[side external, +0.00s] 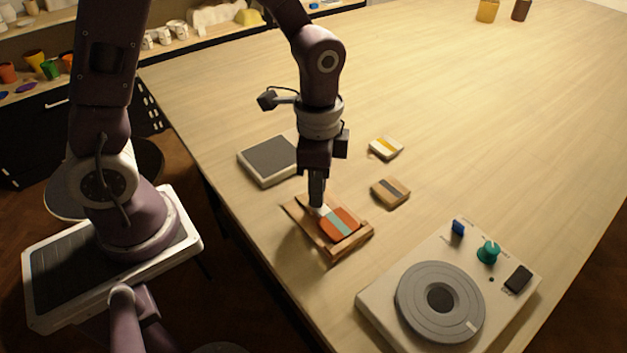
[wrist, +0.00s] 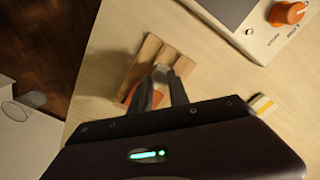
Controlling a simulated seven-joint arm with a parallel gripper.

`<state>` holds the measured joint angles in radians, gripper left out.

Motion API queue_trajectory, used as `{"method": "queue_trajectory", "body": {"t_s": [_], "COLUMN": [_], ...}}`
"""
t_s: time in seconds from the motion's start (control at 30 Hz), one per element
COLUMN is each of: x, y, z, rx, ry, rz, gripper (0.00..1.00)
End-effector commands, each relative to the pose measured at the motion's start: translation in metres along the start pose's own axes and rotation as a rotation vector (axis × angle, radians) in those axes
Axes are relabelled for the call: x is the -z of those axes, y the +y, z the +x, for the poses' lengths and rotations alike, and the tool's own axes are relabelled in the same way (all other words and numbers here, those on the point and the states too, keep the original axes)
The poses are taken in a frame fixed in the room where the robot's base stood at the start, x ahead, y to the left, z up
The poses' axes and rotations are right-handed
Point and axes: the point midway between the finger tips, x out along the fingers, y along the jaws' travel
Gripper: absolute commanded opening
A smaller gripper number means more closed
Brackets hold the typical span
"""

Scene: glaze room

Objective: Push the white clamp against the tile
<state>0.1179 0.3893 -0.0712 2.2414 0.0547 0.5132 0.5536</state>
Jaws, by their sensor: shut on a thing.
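The tile (side external: 340,222), orange with a pale teal stripe, lies in a wooden holder (side external: 352,246) with raised side rails. The white clamp (side external: 322,211) is at the end of the tile nearer my arm. My gripper (side external: 317,204) points down there, its fingers shut on the clamp. I cannot tell whether clamp and tile touch. In the wrist view, my gripper (wrist: 160,76) reaches over the holder (wrist: 143,62). Only a sliver of the orange tile (wrist: 130,95) shows beside the fingers, which hide most of it.
A turntable device (side external: 376,303) with knobs stands at the front right. A grey-topped slab (side external: 268,158) lies behind the holder. Two small striped tiles, one yellow and white (side external: 386,148) and one brown (side external: 390,192), lie to its right. The table edge is close on the left.

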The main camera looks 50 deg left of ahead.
Motion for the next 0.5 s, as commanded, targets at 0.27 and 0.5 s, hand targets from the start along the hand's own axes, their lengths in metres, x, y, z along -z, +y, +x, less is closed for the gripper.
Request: {"method": "queue_trajectory", "body": {"t_s": [0.27,0.5], "x": [0.0001,0.0003], "y": [-0.0004,-0.0006], "z": [-0.0005,-0.0025], "rx": [0.001,0.002], "ry": [0.001,0.002], "rz": [0.0,0.0], "gripper": [0.43,0.43]}}
